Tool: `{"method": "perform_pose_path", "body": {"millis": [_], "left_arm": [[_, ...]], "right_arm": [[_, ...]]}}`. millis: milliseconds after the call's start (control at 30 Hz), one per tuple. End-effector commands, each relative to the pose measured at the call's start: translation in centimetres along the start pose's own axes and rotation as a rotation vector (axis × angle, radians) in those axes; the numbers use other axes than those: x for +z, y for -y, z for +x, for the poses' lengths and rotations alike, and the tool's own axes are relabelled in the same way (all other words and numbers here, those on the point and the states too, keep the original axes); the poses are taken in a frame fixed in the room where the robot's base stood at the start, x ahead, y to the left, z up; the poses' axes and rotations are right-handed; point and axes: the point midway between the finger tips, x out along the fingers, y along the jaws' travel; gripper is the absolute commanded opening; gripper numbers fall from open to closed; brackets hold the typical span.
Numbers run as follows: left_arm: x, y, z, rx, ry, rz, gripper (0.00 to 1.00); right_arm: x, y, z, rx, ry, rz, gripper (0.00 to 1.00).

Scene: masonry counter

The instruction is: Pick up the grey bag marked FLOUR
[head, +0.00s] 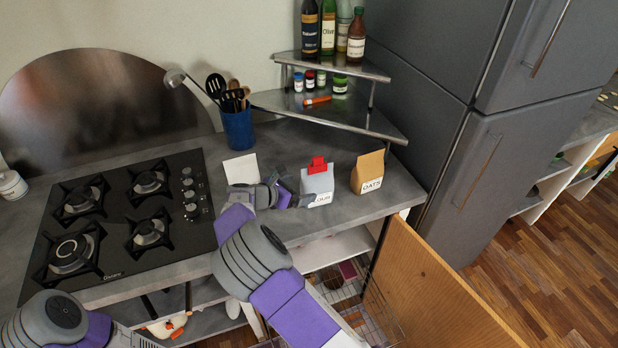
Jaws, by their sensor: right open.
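The grey bag (318,184) stands upright on the counter, with a red clip (317,166) on its folded top. Its white label reads "LOUR", with the first letter covered. My right gripper (291,198) is open at the bag's left side, pointing toward it at low height. Its fingertips are close to the lower left of the bag; I cannot tell whether they touch it. My left arm shows only in part at the bottom left, and its gripper is out of view.
A brown OATS bag (368,173) stands just right of the grey bag. A white card (241,168) and a blue utensil cup (238,128) are to the left. A corner shelf (350,118) with bottles stands behind. An open wooden door (430,285) lies below right.

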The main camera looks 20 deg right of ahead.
Motion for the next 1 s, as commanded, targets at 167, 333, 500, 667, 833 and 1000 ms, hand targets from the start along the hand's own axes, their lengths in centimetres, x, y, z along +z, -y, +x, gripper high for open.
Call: {"method": "perform_pose_path", "body": {"millis": [167, 333, 500, 667, 833, 1000], "left_arm": [[0.0, 0.1, 0.1, 0.0, 0.001, -0.001, 0.43], [0.0, 0.1, 0.3, 0.0, 0.001, -0.001, 0.43], [0.0, 0.2, 0.5, 0.0, 0.001, -0.001, 0.43], [0.0, 0.3, 0.7, 0.0, 0.001, -0.001, 0.43], [0.0, 0.3, 0.7, 0.0, 0.001, -0.001, 0.43], [0.0, 0.3, 0.7, 0.0, 0.0, -0.001, 0.43]], "right_arm": [[-0.1, 0.0, 1.6, -0.002, 0.0, 0.0, 1.0], [-0.3, 0.0, 3.0, -0.001, -0.002, 0.0, 1.0], [-0.9, 0.0, 5.3, -0.003, -0.001, 0.001, 1.0], [-0.9, -0.1, 7.4, -0.001, -0.002, 0.002, 1.0], [-0.8, -0.1, 7.6, 0.001, -0.003, 0.001, 1.0], [-0.8, -0.1, 7.6, 0.001, -0.003, 0.002, 0.85]]}}
